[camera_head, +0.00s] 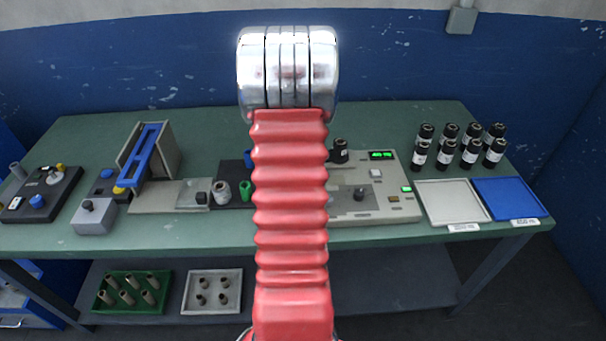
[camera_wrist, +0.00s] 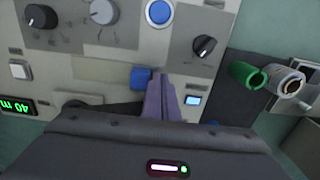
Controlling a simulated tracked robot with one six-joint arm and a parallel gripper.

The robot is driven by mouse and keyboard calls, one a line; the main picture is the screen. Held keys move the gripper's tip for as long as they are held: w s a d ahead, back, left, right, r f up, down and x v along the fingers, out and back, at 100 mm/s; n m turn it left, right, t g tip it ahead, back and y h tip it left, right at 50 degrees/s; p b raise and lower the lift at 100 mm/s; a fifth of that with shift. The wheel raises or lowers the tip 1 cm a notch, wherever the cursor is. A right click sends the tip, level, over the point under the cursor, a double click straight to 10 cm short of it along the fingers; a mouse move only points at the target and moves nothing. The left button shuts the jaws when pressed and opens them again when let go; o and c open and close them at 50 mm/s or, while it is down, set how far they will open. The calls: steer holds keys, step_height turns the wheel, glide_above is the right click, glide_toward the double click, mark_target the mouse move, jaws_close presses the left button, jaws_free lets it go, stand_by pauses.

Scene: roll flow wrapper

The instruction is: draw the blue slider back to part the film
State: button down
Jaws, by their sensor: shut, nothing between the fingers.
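A small blue block (camera_wrist: 142,78), which looks like the blue slider, sits on the light grey machine panel in the wrist view. My gripper (camera_wrist: 165,80) is shut and empty, its two purple-grey fingers together. The fingertips are just right of the blue block in this view. I cannot tell if they touch it. No film can be made out; the wrist housing hides the lower part of the view. In the head view my red arm covers the middle of the machine (camera_head: 385,205), and the gripper and the block are hidden behind it.
The panel carries dark knobs (camera_wrist: 204,46), a grey knob and a round blue button (camera_wrist: 159,12). A green tube (camera_wrist: 246,75) and a grey roll (camera_wrist: 284,81) stand to the right. A white tray (camera_head: 452,200) and blue tray (camera_head: 510,198) lie at the table's right.

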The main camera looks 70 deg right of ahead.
steer(key=shift+s+d, duration=0.75)
steer(key=shift+s, duration=0.75)
steer(key=shift+s+d, duration=0.8)
steer(key=shift+s, duration=0.75)
steer(key=shift+s+d, duration=0.75)
steer(key=shift+s, duration=0.75)
steer(key=shift+w, duration=0.15)
steer(key=shift+w+a, duration=0.3)
steer(key=shift+w, duration=0.1)
step_height(320, 180, up, 8)
